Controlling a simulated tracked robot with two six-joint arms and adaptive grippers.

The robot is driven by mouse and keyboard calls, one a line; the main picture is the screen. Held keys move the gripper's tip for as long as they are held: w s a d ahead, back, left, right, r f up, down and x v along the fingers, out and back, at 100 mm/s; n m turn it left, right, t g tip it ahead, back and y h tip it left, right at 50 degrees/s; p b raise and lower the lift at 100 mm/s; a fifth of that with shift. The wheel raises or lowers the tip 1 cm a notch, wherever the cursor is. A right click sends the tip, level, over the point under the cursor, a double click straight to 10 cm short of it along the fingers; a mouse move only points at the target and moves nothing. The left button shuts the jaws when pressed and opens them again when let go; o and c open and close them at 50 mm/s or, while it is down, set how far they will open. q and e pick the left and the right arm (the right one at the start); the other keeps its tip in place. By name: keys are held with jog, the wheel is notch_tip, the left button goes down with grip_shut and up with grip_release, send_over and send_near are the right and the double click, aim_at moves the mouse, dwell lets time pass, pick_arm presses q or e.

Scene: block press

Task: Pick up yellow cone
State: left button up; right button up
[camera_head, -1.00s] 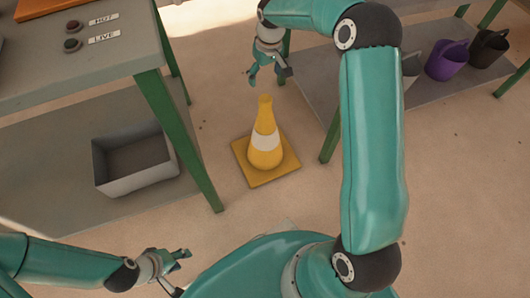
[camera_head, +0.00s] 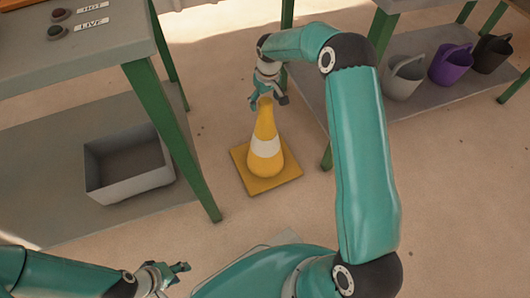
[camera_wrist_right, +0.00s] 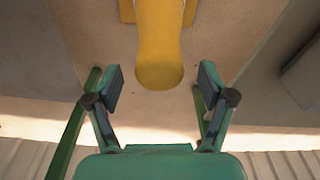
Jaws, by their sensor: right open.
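The yellow cone (camera_head: 265,135) with a white band stands upright on its square base on the floor, between the two workbenches. My right gripper (camera_head: 267,101) is at the cone's top, coming from behind it. In the right wrist view the cone's tip (camera_wrist_right: 159,72) lies between the two spread fingers of my right gripper (camera_wrist_right: 161,80), with a gap on each side. My right gripper is open and holds nothing. My left gripper (camera_head: 182,268) is low at the bottom left, away from the cone; its lower part is cut off and its opening is unclear.
A grey bin (camera_head: 128,183) sits on the left bench's lower shelf. A green bench leg (camera_head: 172,140) stands left of the cone. Grey (camera_head: 404,80), purple (camera_head: 452,65) and black (camera_head: 491,54) buckets stand on the right shelf. Floor around the cone is clear.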

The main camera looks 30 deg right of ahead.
notch_tip(320, 180, down, 5)
jog(key=shift+r+b, duration=0.2)
jog(key=shift+b, duration=0.8)
jog(key=shift+r, duration=0.1)
grip_shut()
